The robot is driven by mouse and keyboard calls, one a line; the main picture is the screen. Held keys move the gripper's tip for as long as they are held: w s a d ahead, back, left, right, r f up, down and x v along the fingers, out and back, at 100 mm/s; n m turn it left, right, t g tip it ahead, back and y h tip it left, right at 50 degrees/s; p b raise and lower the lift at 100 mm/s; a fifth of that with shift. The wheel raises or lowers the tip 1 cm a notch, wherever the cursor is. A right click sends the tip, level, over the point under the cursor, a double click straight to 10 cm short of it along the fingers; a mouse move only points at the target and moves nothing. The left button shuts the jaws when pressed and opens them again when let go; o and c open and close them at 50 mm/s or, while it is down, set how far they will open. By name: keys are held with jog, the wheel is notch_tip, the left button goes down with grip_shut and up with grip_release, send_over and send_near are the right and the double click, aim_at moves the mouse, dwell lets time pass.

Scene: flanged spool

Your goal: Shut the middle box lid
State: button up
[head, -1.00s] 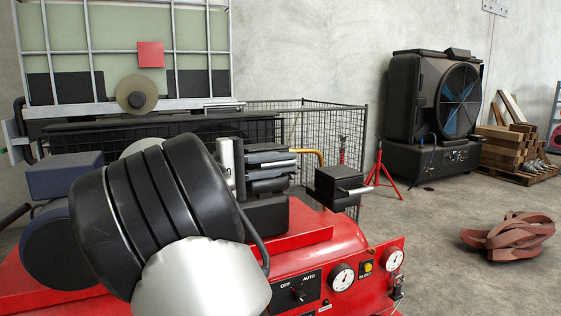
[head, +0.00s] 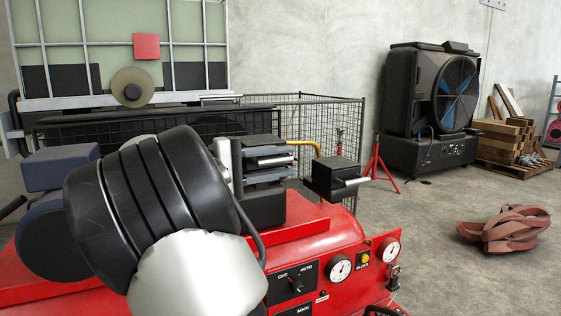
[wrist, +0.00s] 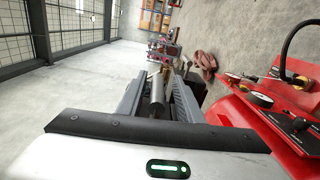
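I cannot pick out a middle box or its lid in either view. My gripper (wrist: 163,78) reaches forward in the wrist view as two grey finger parts with a silver cylinder (wrist: 157,96) between them. I cannot tell whether this cylinder is part of the gripper or whether the fingers are shut on it. In the head view my black and white arm hides much of the left side. A black block with a silver bar (head: 336,177) shows above the red machine (head: 318,232); its role is unclear.
The red machine has gauges and a switch panel. A wire cage (head: 300,128) and a framed tank (head: 110,45) with a round disc (head: 132,90) stand behind. Floor there is mostly open.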

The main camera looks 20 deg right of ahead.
jog(key=shift+r, duration=0.1)
jog(key=shift+a, duration=0.35)
jog(key=a+p, duration=0.3)
jog(key=a, duration=1.3)
jog(key=shift+a, duration=0.35)
